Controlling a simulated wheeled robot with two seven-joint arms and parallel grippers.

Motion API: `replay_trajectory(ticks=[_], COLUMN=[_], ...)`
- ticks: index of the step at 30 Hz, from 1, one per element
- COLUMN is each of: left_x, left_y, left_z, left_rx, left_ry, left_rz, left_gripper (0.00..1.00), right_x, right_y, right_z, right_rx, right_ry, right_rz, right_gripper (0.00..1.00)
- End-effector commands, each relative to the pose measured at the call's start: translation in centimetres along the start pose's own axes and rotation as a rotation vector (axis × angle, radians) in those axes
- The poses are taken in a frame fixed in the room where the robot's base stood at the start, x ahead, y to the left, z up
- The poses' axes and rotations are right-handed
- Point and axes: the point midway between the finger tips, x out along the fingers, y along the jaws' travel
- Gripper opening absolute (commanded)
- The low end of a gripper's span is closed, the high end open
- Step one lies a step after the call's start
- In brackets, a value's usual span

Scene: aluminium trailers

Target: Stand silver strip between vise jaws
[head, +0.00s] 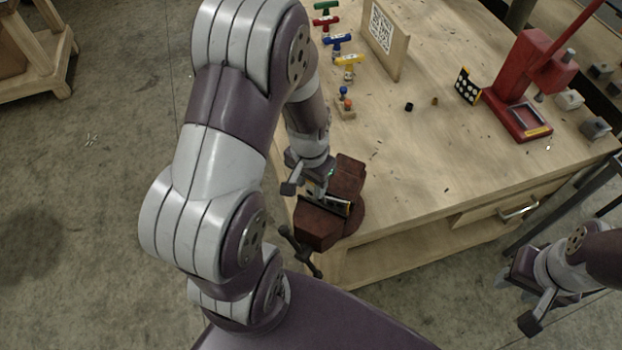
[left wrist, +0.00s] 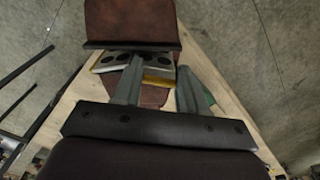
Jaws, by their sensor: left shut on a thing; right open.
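The dark red-brown vise (head: 322,228) stands at the table's near left corner, and its brown body fills the top of the left wrist view (left wrist: 132,20). My left gripper (head: 322,196) points down over the jaw gap. A silver strip with dark holes (left wrist: 108,63) lies across the jaw area in the left wrist view, running behind one finger. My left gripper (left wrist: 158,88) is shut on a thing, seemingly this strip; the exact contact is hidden. A bright silver edge (head: 338,207) shows between the jaws in the head view. My right gripper (head: 515,298) is open and empty, off the table.
Coloured T-handled tools (head: 337,40) stand along the table's left edge, beside an upright board with a printed code (head: 385,40). A red press (head: 528,85) and a dotted black plate (head: 467,86) are at the right. The middle of the table (head: 430,140) is mostly clear.

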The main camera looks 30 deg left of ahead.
Motion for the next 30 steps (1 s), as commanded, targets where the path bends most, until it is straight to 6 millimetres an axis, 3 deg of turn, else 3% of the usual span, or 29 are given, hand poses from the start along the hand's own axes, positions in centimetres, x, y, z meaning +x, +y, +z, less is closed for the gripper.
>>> replay_trajectory(ticks=[7, 8, 10, 11, 21, 23, 30], left_x=[0.0, 0.0, 0.0, 0.0, -0.6, -1.6, -8.0], left_y=[0.0, 0.0, 0.0, 0.0, 0.0, 0.0, 0.0], left_z=[0.0, 0.0, 0.0, 0.0, -0.1, -0.1, -0.1], left_rx=[0.0, 0.0, 0.0, 0.0, 0.0, 0.0, 0.0], left_ry=[0.0, 0.0, 0.0, 0.0, 0.002, 0.006, 0.008], left_rz=[0.0, 0.0, 0.0, 0.0, 0.0, -0.001, -0.002], left_gripper=[0.0, 0.45, 0.68, 0.71, 0.71, 0.71, 0.71], right_x=[0.0, 0.0, 0.0, 0.0, 0.2, 0.3, 1.3], right_y=[0.0, 0.0, 0.0, 0.0, 0.0, 0.0, 0.0], right_z=[0.0, 0.0, 0.0, 0.0, 0.0, 0.0, 0.1], right_rx=[0.0, 0.0, 0.0, 0.0, 0.0, 0.0, 0.0], right_ry=[0.0, 0.0, 0.0, 0.0, 0.0, 0.0, 0.0], right_rz=[0.0, 0.0, 0.0, 0.0, 0.0, 0.0, 0.0], right_gripper=[0.43, 0.43, 0.43, 0.43, 0.43, 0.43, 0.43])
